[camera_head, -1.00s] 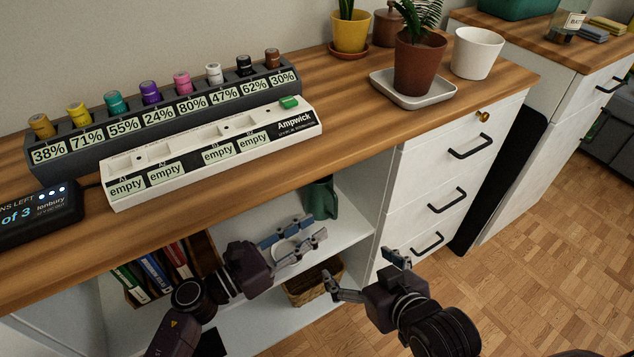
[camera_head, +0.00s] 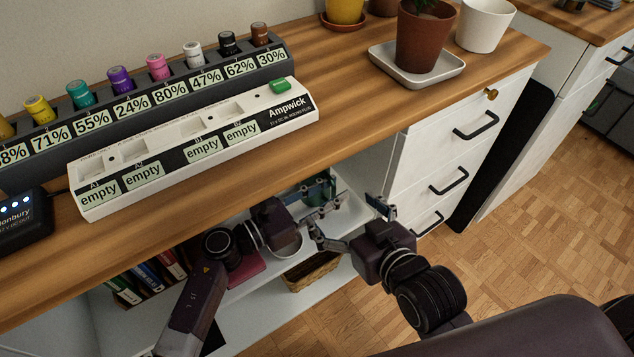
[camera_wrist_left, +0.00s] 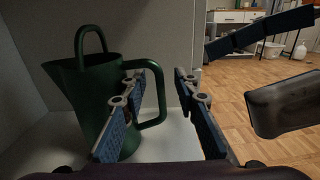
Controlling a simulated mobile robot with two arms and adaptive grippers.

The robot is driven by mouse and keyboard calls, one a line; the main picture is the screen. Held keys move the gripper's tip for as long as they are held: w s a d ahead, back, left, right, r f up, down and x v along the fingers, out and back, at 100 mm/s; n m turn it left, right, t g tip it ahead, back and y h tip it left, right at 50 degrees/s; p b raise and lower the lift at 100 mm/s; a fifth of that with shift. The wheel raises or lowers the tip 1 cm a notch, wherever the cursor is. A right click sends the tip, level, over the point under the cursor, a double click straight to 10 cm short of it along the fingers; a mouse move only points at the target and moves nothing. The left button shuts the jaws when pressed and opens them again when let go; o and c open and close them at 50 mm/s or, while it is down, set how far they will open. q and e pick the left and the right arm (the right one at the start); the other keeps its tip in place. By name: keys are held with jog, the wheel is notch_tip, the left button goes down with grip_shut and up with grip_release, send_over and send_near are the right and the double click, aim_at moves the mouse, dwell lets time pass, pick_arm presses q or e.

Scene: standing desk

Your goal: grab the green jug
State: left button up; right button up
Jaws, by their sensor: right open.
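The green jug (camera_wrist_left: 90,95) stands upright on the white shelf under the desk top, its side handle toward the right in the left wrist view. In the head view the jug (camera_head: 316,199) is mostly hidden behind my left gripper's fingers. My left gripper (camera_wrist_left: 162,105) is open, with the jug's side handle showing between its fingers. One finger overlaps the jug body in the picture; I cannot tell whether it touches. My right gripper (camera_head: 347,219) is open and empty, to the right of and below the left one, in front of the cabinet.
A white bowl (camera_head: 286,245) sits on the shelf by my left gripper, with a wicker basket (camera_head: 312,270) below. Books (camera_head: 150,278) stand at left. The wooden desk top (camera_head: 350,125) overhangs the shelf. The drawer unit (camera_head: 455,140) bounds it at right.

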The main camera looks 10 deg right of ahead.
pick_arm(q)
jog(key=shift+w+d, duration=0.15)
jog(key=shift+d, duration=0.25)
jog(key=shift+c, duration=0.3)
grip_shut()
jog(key=shift+r, duration=0.15)
